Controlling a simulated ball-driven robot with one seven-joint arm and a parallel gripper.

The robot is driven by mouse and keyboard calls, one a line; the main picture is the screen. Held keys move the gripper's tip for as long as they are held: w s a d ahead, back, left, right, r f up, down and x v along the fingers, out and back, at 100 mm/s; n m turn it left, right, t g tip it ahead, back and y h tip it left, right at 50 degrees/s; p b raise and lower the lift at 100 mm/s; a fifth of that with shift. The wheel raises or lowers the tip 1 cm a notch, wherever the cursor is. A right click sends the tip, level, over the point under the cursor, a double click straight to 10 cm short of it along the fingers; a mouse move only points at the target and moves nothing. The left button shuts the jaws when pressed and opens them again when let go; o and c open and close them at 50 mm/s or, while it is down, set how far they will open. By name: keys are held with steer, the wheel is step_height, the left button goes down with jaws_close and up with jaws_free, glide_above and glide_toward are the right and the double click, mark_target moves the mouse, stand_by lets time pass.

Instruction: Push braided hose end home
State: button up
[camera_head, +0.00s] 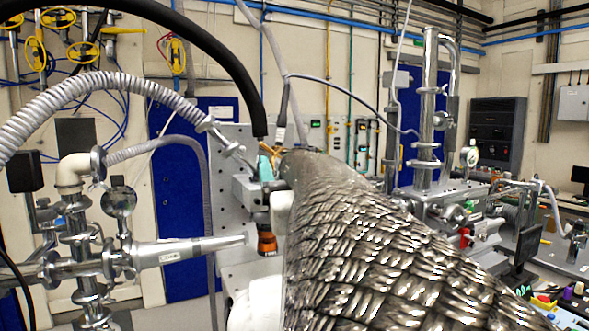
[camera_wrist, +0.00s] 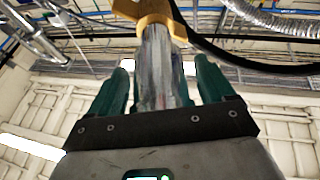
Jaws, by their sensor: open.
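A very large braided metal hose (camera_head: 375,240) fills the middle and lower right of the head view, close to the camera. It hides much behind it. My gripper (camera_head: 266,168) shows partly at its upper left edge, with teal fingers. In the wrist view my gripper (camera_wrist: 163,78) has its green fingers apart. A grey, streaked cylinder (camera_wrist: 157,65) lies between them in the picture, with a brass-coloured collar (camera_wrist: 152,22) at its far end. Gaps show on both sides of the cylinder; I cannot tell whether a finger touches it. The seat for the hose end is not clear.
A thick black hose (camera_head: 215,45) arches down beside my gripper. Steel vacuum piping (camera_head: 85,235) with a tapered nozzle (camera_head: 190,250) stands at left, under a grey corrugated hose (camera_head: 85,90). Steel beamline equipment (camera_head: 430,130) stands at right. A black cabinet (camera_head: 497,135) is behind it.

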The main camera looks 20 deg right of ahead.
steer(key=b+v, duration=0.2)
steer(key=v, duration=0.8)
steer(key=shift+b, duration=0.35)
steer(key=shift+f, duration=0.1)
